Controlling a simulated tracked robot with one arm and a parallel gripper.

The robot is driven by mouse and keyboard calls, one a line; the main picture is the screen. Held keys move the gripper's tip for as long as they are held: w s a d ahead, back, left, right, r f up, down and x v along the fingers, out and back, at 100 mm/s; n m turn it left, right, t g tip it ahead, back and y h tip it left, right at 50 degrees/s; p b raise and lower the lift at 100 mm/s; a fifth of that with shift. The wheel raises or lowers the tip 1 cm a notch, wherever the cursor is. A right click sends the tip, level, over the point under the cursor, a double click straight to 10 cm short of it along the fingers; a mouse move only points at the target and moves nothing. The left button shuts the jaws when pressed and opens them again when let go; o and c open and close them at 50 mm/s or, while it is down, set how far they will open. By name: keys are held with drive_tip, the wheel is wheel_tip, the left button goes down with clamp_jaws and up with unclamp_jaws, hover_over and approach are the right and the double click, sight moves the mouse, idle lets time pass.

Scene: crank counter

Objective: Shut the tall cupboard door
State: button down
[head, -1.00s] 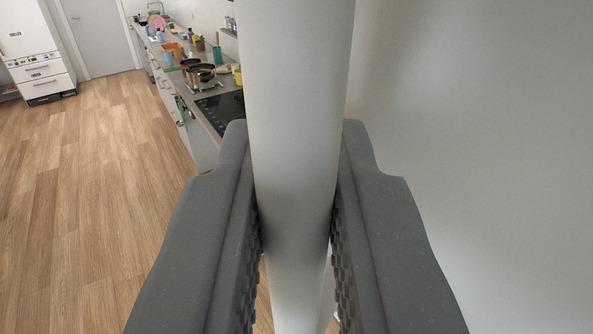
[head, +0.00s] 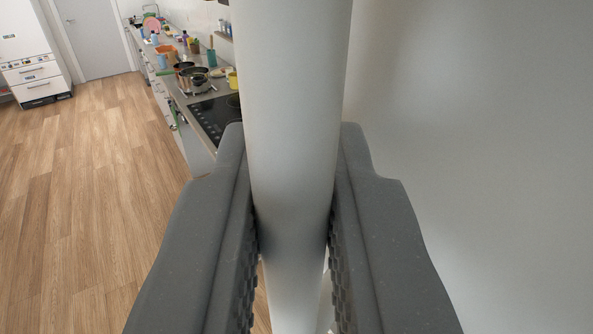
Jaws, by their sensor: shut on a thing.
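My gripper (head: 292,215) fills the lower middle of the head view, with a dark grey padded finger on each side. It is shut on a thick pale vertical bar (head: 295,90), which looks like the tall cupboard door's handle. The bar runs from the top edge of the picture down between the fingers and out of sight. A plain pale grey surface (head: 490,150), which looks like the tall cupboard door, fills the right side. The door's edges, hinge and the cupboard's opening are out of view.
A counter (head: 203,152) with a black hob (head: 212,115), a pot (head: 192,78) and several small items runs away at the upper left. A white appliance (head: 35,60) and a grey room door (head: 95,38) stand at the back. The wooden floor (head: 90,200) at left is clear.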

drive_tip(key=c, duration=1.5)
unclamp_jaws()
drive_tip(key=shift+d+f, duration=0.1)
drive_tip(key=shift+d, duration=0.15)
drive_tip(key=shift+a, duration=0.1)
drive_tip(key=shift+s, duration=0.1)
drive_tip(key=shift+s+b, duration=0.3)
drive_tip(key=shift+b, duration=0.05)
drive_tip(key=shift+s+b, duration=0.85)
drive_tip(key=shift+s, duration=0.65)
drive_tip(key=shift+s+b, duration=0.3)
drive_tip(key=shift+s, duration=0.3)
drive_tip(key=s+b, duration=0.3)
drive_tip(key=s, duration=0.5)
drive_tip(key=shift+s+d, duration=0.2)
drive_tip(key=shift+s, duration=0.1)
